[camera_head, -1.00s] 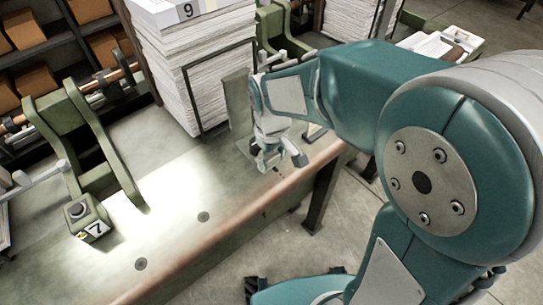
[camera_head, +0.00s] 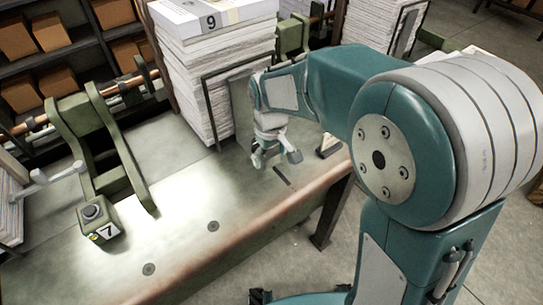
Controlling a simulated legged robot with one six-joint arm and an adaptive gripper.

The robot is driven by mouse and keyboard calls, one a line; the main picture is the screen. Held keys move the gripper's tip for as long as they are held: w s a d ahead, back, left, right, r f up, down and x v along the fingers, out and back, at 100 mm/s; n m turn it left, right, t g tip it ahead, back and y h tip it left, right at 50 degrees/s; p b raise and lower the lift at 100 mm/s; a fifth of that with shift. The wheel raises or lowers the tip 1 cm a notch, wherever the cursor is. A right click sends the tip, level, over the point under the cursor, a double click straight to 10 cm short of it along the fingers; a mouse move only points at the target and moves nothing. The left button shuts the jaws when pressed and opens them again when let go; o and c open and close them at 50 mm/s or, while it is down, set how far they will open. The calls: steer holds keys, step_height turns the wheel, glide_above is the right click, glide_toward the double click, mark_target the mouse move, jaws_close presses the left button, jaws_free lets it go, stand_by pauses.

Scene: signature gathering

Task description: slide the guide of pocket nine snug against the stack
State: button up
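The stack of pocket nine (camera_head: 200,85) is a tall pile of white paper sheets, topped by a block labelled "9" (camera_head: 210,20). A dark wire frame (camera_head: 208,105) stands along its right front side. A grey-green upright plate (camera_head: 242,112), which looks like the guide, stands just right of the frame, partly hidden behind my gripper. My gripper (camera_head: 275,160) points down beside this plate, just above the table. Its fingers look spread apart, with nothing visible between them. Whether it touches the plate cannot be told.
The metal table (camera_head: 180,225) has a dark slot (camera_head: 282,176) near my gripper. Another paper stack (camera_head: 385,25) is behind my arm. Shelves with brown boxes (camera_head: 55,35) line the back left.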

stand_by(0.3)
step_height(320, 180, up, 12)
stand_by(0.5)
stand_by(0.3)
steer(key=s+d+m+t, duration=0.5)
steer(key=s+d, duration=0.9)
steer(key=s, duration=0.3)
steer(key=shift+s+r+m+t, duration=0.15)
steer(key=shift+m+t, duration=0.15)
steer(key=shift+m, duration=0.6)
stand_by(2.1)
